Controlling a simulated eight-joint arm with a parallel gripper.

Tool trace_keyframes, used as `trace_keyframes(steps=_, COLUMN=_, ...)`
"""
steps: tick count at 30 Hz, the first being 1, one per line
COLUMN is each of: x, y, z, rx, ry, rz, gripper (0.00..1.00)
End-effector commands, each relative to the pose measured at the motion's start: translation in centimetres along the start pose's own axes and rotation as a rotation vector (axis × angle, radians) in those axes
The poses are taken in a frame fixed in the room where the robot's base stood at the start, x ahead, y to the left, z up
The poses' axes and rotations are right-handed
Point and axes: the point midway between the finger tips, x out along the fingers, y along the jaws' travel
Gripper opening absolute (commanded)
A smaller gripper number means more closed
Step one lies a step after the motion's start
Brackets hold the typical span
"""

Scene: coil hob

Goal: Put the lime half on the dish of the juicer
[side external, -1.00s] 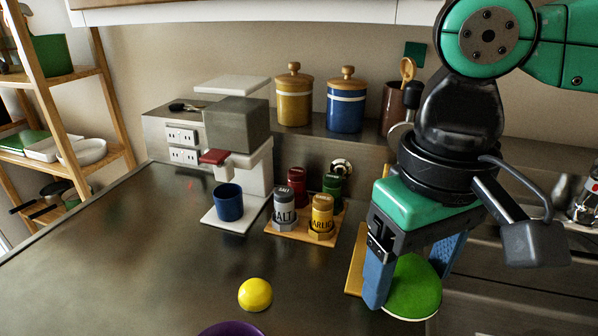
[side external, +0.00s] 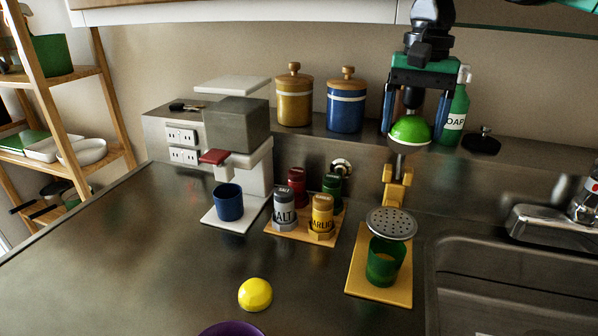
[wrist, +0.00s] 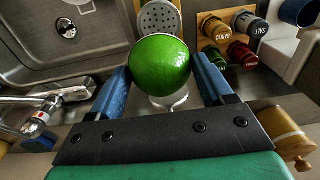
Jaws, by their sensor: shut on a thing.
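The lime half (side external: 408,129) is a bright green dome. It is held between the two blue fingers of my gripper (side external: 412,134), which is shut on it, high over the back of the counter. It fills the middle of the wrist view (wrist: 160,68). The juicer appears to have a wooden base (side external: 375,284), a yellow post (side external: 394,188) and a round perforated metal dish (side external: 391,223) over a green cup (side external: 384,262). The dish is bare and lower than the lime, nearer the side camera; the wrist view shows it partly hidden (wrist: 157,17).
A silver piece (wrist: 170,101) shows just beneath the lime, close to it. A soap bottle (side external: 456,112) stands behind, right of my gripper. Spice jars (side external: 322,218) stand left of the juicer, the sink (side external: 490,285) lies right. A yellow half-ball (side external: 255,295) is at the front.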

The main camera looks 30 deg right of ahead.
Motion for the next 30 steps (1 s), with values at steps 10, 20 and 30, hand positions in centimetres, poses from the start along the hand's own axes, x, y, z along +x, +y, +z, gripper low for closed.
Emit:
trace_keyframes(steps=10, x=8.2, y=0.0, z=0.1, rx=-0.001, ry=0.000, rz=0.000, gripper=0.22)
trace_keyframes(steps=20, x=11.8, y=0.1, z=0.1, rx=-0.001, ry=0.000, rz=0.000, gripper=0.22)
trace_keyframes(steps=30, x=14.7, y=0.1, z=0.1, rx=-0.001, ry=0.000, rz=0.000, gripper=0.22)
